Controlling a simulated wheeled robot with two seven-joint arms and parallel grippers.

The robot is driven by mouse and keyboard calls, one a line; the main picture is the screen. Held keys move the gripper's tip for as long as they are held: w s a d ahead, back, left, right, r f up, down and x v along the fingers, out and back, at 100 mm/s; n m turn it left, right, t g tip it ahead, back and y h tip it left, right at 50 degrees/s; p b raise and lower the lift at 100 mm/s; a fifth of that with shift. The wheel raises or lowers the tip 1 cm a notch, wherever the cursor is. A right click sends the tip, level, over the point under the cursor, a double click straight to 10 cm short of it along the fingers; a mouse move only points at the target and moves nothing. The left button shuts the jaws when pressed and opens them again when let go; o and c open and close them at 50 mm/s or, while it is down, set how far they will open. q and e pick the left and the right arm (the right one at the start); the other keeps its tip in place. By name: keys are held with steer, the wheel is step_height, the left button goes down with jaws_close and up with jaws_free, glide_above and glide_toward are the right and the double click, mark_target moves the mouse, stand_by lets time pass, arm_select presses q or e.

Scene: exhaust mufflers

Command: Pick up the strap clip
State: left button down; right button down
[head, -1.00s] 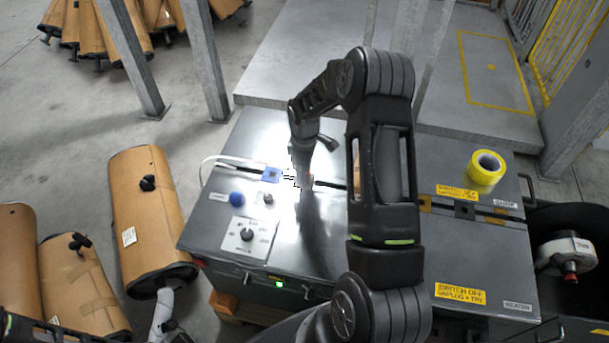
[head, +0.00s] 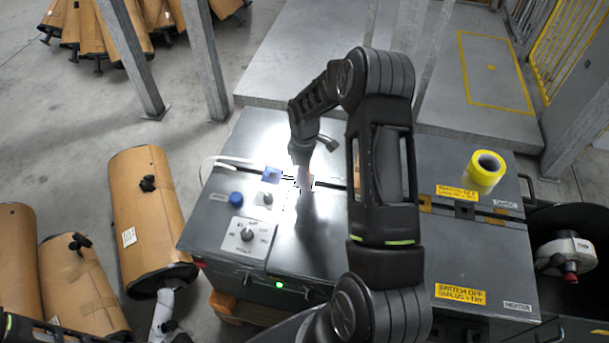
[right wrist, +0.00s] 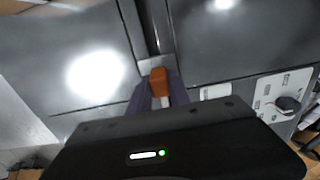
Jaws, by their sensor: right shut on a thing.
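The strap clip appears as a small orange block (right wrist: 158,82) between the two purplish fingers of my right gripper (right wrist: 160,92) in the right wrist view. The right gripper is shut on it, just at the seam of the grey machine top. In the head view my right gripper (head: 302,182) points down at the same seam, with a small reddish bit of the clip (head: 312,181) beside it. The arm hides part of the clip there. I cannot tell whether the clip is clear of the surface. My left gripper is not clearly in view.
The grey machine top (head: 225,185) carries a blue button (head: 236,198), a knob panel (head: 246,237) and a blue block (head: 272,174). A yellow tape roll (head: 486,168) lies on the right. Brown mufflers (head: 148,215) lie on the floor at left.

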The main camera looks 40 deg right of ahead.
steer(key=shift+r, duration=0.1)
